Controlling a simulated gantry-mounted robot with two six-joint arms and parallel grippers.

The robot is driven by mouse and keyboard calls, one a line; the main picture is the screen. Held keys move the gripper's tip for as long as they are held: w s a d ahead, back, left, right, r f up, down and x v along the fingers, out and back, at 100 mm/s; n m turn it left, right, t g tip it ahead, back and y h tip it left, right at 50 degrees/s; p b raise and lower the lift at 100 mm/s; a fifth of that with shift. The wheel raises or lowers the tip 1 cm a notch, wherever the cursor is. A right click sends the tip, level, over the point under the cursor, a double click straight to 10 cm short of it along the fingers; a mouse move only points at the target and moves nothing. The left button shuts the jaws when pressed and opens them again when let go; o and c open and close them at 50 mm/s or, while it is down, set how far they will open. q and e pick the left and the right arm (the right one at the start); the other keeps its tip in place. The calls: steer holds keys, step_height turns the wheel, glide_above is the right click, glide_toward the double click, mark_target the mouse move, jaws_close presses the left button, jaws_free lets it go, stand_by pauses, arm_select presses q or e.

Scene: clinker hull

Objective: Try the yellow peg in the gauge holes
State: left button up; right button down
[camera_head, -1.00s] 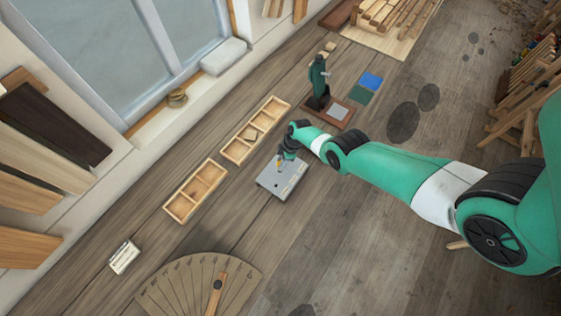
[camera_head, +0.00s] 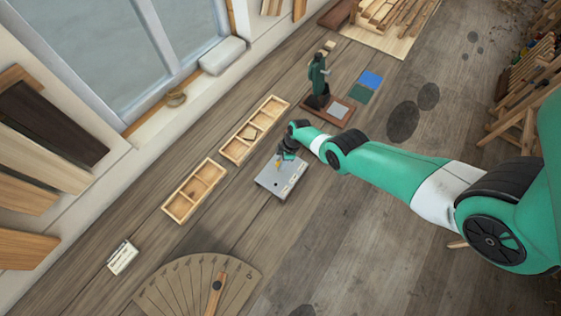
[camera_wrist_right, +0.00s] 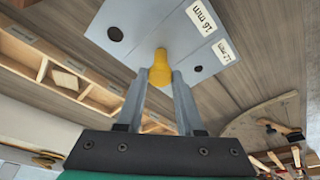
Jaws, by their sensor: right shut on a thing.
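The grey gauge plate (camera_head: 288,186) lies on the bench in the head view. In the wrist view the plate (camera_wrist_right: 150,22) fills the top, with a "16 mm" label, a second smaller label and dark round holes. My right gripper (camera_head: 281,157) is at the plate's upper left part. It is shut on the yellow peg (camera_wrist_right: 161,68), which sits between the two fingertips (camera_wrist_right: 161,78) and points at the plate. The peg also shows in the head view (camera_head: 279,165). I cannot tell whether its tip is in a hole, touching or just above. My left gripper is out of view.
Two divided wooden trays (camera_head: 205,174) (camera_head: 264,112) lie left of and above the plate. A fan-shaped board (camera_head: 185,285) with a wooden-handled tool is below. A green upright device (camera_head: 318,75) stands above, near blue and green squares (camera_head: 371,80). Bare bench lies between plate and fan.

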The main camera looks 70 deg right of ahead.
steer(key=shift+f, duration=0.2)
steer(key=shift+r+p, duration=1.5)
steer(key=shift+r, duration=0.25)
steer(key=shift+f, duration=0.1)
steer(key=shift+f+b, duration=0.95)
steer(key=shift+f+b, duration=0.45)
steer(key=shift+f, duration=0.05)
steer(key=shift+f, duration=0.2)
